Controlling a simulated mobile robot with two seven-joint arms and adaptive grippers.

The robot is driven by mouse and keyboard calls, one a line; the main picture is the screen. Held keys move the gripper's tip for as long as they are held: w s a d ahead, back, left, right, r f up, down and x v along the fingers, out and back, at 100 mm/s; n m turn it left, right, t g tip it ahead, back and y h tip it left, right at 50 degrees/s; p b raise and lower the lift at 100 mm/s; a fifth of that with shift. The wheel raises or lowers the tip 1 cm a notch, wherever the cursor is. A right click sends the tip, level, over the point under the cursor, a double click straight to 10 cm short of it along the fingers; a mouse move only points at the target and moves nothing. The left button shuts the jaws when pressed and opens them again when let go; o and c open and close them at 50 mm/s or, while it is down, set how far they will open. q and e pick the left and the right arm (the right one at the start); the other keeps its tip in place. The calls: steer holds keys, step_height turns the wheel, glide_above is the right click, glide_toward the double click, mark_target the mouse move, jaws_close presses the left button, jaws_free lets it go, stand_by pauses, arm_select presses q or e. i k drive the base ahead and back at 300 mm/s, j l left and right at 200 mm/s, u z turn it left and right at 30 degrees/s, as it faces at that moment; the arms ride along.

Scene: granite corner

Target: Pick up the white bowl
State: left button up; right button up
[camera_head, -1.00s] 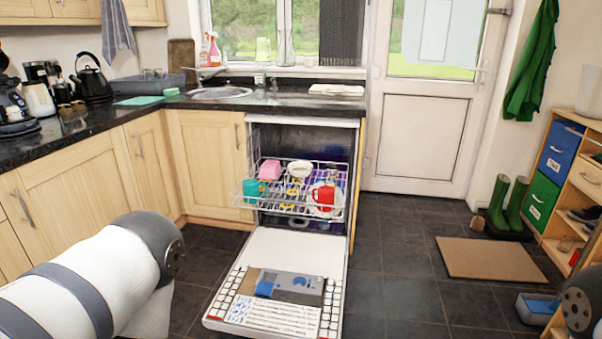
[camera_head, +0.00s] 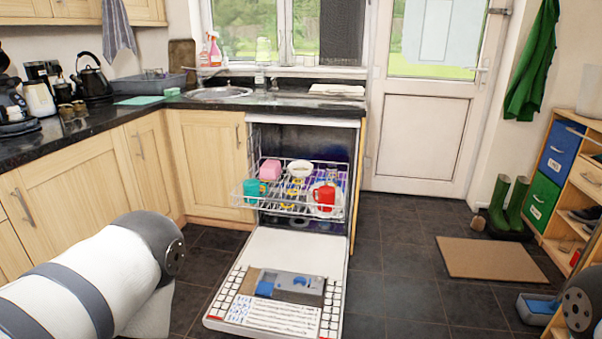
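The white bowl (camera_head: 300,168) sits at the back of the pulled-out upper rack (camera_head: 246,214) of the open dishwasher. It is to the right of a pink item (camera_head: 270,169) and behind a red mug (camera_head: 324,196). Part of my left arm comes in at the lower left and a bit of my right arm shows at the right edge. Neither gripper is in view, so I cannot see their fingers.
The dishwasher door (camera_head: 287,251) is folded down in front of the rack. A teal cup (camera_head: 251,188) stands at the rack's front left. A brown mat (camera_head: 490,258) lies on the floor to the right. The dark tiled floor between is clear.

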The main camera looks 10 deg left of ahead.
mark_target(298, 168)
steer(key=i+l+u, duration=0.3)
steer(key=i+l, duration=0.65)
steer(key=i, duration=0.15)
steer(key=i+l+u, duration=0.3)
steer(key=i+l, duration=0.65)
steer(key=l, duration=0.2)
steer(key=i+l, duration=0.15)
steer(key=i, duration=0.5)
